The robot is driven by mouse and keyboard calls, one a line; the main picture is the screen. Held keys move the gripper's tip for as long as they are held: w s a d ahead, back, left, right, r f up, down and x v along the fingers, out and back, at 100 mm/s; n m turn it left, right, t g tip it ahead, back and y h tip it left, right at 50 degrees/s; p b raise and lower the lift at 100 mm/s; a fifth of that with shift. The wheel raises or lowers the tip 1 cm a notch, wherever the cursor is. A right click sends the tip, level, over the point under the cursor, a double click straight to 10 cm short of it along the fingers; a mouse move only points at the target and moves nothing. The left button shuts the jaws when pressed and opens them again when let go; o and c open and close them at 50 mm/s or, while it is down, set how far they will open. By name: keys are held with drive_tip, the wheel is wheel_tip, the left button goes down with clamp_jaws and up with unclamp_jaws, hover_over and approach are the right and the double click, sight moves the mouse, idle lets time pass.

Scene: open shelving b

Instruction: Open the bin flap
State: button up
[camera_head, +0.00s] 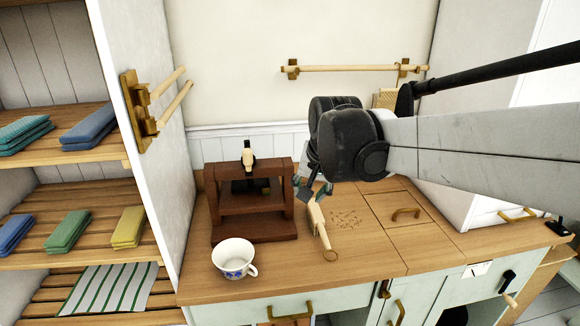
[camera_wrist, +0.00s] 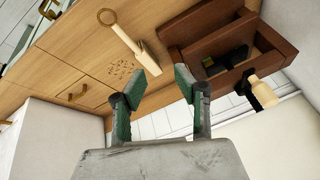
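The bin flap (camera_head: 386,204) looks like the square wooden panel set in the countertop, lying flat and closed. A brass handle (camera_head: 406,213) is on its near part. In the wrist view the flap (camera_wrist: 92,94) and its handle (camera_wrist: 72,93) are at the left. My gripper (camera_head: 316,190) is above the counter, left of the flap, near the wooden brush and the brown wooden stand. In the wrist view my gripper (camera_wrist: 157,88) has its two green fingers wide apart with nothing between them. Its fingertips are partly hidden by my arm in the head view.
A wooden brush (camera_head: 317,224) and scattered crumbs (camera_head: 346,218) lie left of the flap. The brown stand (camera_head: 253,228) and a white cup (camera_head: 232,258) are further left. A white cabinet (camera_head: 466,195) borders the counter at right. Shelves (camera_head: 75,252) hold folded cloths.

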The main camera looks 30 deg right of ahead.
drive_tip(key=w+d+m+g+p, duration=0.15)
drive_tip(key=d+m, duration=0.25)
drive_tip(key=d, duration=0.7)
drive_tip(key=m+g+p, duration=0.2)
drive_tip(key=m+p, duration=0.2)
drive_tip(key=m, duration=0.6)
hover_over(408, 210)
drive_tip(key=s, duration=0.3)
wheel_tip(408, 210, down, 9)
drive_tip(key=shift+t+y, duration=0.25)
drive_tip(key=shift+y, duration=0.15)
drive_tip(key=w+f, duration=0.1)
drive_tip(key=f, duration=0.3)
drive_tip(key=w+f+p, duration=0.1)
drive_tip(key=f, duration=0.3)
drive_tip(key=w+f, duration=0.1)
drive_tip(key=f, duration=0.3)
drive_tip(key=shift+f+p, duration=0.35)
drive_tip(key=shift+p, duration=0.05)
clamp_jaws()
